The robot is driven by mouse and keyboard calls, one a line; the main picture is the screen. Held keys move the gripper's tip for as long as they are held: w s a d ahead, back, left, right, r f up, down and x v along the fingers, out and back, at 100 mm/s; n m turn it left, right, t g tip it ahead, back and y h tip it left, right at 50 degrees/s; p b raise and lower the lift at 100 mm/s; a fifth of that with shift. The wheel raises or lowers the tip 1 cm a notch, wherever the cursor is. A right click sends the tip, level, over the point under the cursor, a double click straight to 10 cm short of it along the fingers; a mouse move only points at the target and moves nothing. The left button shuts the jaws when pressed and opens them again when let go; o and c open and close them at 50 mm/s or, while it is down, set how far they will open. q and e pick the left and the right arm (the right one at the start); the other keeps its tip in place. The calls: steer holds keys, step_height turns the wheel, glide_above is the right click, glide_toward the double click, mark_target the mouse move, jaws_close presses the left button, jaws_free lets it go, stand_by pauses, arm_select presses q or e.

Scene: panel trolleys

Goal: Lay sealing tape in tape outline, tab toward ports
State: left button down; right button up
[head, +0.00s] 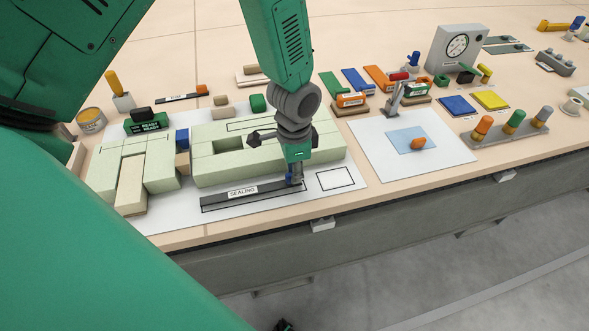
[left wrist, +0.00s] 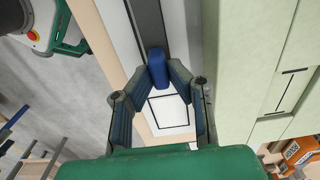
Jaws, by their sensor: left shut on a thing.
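The sealing tape (head: 222,197) is a long dark grey strip with a white SEALING label, lying on the white sheet at the front. A black tape outline (head: 252,202) shows along its front edge. My left gripper (head: 294,180) points down at the strip's right end. In the left wrist view, its fingers (left wrist: 158,76) are shut on the blue tab (left wrist: 157,64) at the near end of the grey strip (left wrist: 150,22). The fingers hide part of that end, so I cannot tell whether the strip touches the sheet throughout.
A pale green block panel (head: 210,177) stands right behind the tape. An empty square outline (head: 336,179) lies to the right. A white sheet with a blue square (head: 400,140), a grey dial gauge (head: 457,48) and a peg rack (head: 505,134) stand farther right. The table's front edge is close.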

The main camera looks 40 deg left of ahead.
arm_select(q)
steer(key=shift+d, duration=0.2)
steer(key=shift+a+f, duration=0.15)
steer(key=shift+f, duration=0.35)
jaws_free()
steer(key=shift+r, duration=0.1)
steer(key=shift+w+r, duration=0.1)
stand_by(0.5)
stand_by(0.4)
